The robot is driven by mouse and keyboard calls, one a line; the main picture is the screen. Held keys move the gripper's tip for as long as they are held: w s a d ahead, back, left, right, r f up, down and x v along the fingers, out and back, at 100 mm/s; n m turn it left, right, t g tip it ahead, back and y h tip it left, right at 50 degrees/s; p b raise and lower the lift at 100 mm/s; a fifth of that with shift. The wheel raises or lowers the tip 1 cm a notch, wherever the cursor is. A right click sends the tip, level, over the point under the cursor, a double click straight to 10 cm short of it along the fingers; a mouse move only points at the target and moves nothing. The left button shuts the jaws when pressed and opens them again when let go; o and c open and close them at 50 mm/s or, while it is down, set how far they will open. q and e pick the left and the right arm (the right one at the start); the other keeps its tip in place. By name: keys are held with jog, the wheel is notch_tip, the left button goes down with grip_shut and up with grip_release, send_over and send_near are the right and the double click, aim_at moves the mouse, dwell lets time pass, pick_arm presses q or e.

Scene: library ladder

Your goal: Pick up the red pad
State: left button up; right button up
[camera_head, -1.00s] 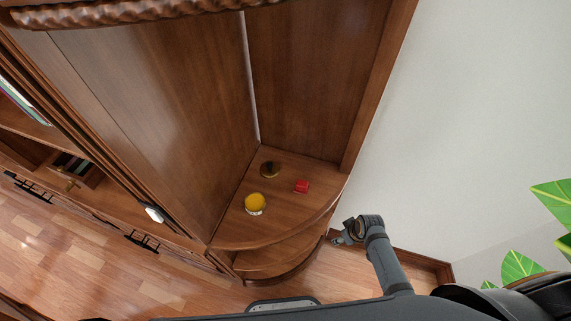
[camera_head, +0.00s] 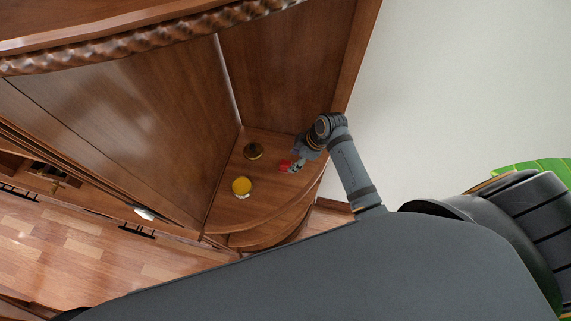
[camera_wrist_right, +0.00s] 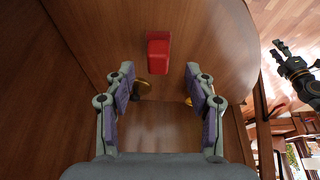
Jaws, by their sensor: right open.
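The red pad (camera_head: 285,166) sits on the upper quarter-round shelf (camera_head: 222,212) of the wooden corner unit. My right gripper (camera_head: 297,164) is over the shelf, right beside the pad, and partly covers it in the head view. In the right wrist view the red pad (camera_wrist_right: 158,50) is ahead of the gripper (camera_wrist_right: 160,78), roughly centred beyond its two spread fingertips. The jaws are open and empty. At the right edge of the wrist view a dark gripper (camera_wrist_right: 295,70), apparently my left one, hangs away from the shelf; its jaw state is unclear.
A yellow round object (camera_head: 241,187) and a dark brass round object (camera_head: 253,150) stand on the same shelf, left of the pad. Tall wooden panels (camera_head: 285,70) enclose the shelf at the back. A white wall (camera_head: 450,90) is to the right.

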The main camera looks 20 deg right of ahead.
aim_at(286, 163)
jog(key=shift+w+a+f, duration=0.15)
jog(key=shift+a+f, duration=0.05)
jog(key=shift+f, duration=0.2)
jog(key=shift+a+f, duration=0.1)
jog(key=x, duration=0.1)
jog(key=p+x, duration=0.1)
jog(key=x, duration=0.1)
jog(key=p+x, duration=0.1)
jog(key=shift+w+a, duration=0.3)
jog(key=shift+a, duration=0.1)
jog(key=shift+f, duration=0.3)
jog(key=c, duration=1.1)
pick_arm(q)
notch_tip(286, 163, up, 2)
jog(key=shift+w+d+r, duration=0.1)
jog(key=shift+w, duration=0.05)
pick_arm(e)
jog(key=shift+c, duration=0.2)
jog(key=shift+r, duration=0.1)
